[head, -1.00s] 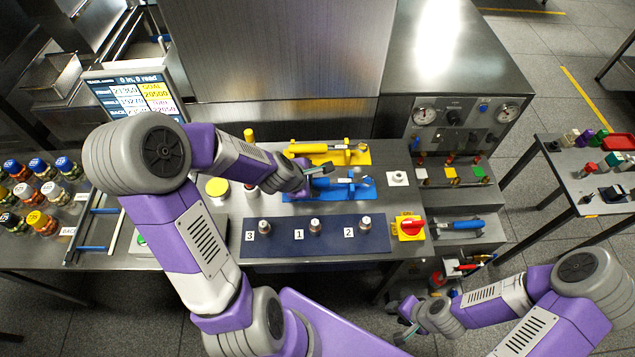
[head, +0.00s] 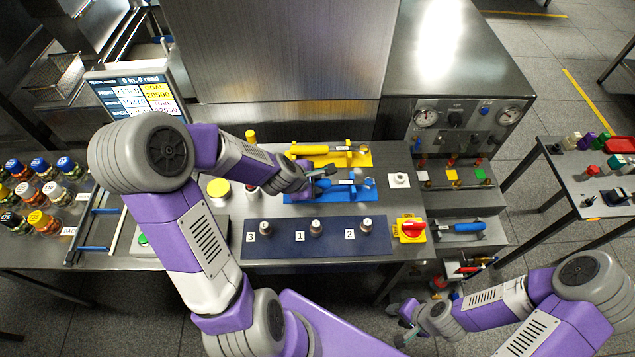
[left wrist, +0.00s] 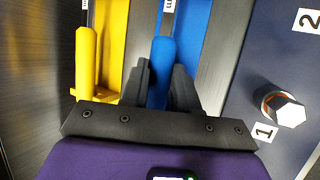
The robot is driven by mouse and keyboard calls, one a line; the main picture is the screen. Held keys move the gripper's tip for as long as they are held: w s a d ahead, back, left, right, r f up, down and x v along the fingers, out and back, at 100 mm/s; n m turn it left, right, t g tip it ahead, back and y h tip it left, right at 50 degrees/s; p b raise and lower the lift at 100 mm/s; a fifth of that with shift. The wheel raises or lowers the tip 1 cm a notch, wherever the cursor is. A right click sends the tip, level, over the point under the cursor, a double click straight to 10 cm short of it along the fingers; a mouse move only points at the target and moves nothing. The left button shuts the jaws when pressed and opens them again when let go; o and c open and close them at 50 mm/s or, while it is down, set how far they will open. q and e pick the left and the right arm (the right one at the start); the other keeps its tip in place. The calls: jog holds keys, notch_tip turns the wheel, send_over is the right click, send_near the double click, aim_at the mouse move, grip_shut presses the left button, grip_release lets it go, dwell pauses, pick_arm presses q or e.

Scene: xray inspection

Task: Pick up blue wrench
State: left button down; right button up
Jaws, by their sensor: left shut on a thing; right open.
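The blue wrench (head: 345,183) lies along its blue holder (head: 352,195) on the bench, behind the dark blue mat. My left gripper (head: 318,180) is at the wrench's left end, shut on the handle. In the left wrist view the blue handle (left wrist: 161,65) runs between my two dark fingers (left wrist: 163,88); its near end is hidden by the gripper body. The wrench looks still level with its holder. My right gripper (head: 408,318) is open and empty, low in front of the bench.
A yellow wrench in a yellow holder (head: 358,158) is just behind. Several bolts stand on the dark blue mat (head: 275,252) in front. A screen (head: 138,95) stands at left.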

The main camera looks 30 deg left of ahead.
pick_arm(q)
jog(key=shift+r, duration=0.15)
notch_tip(320, 180, up, 10)
jog(key=p, duration=0.8)
jog(key=c, duration=1.6)
grip_release()
grip_shut()
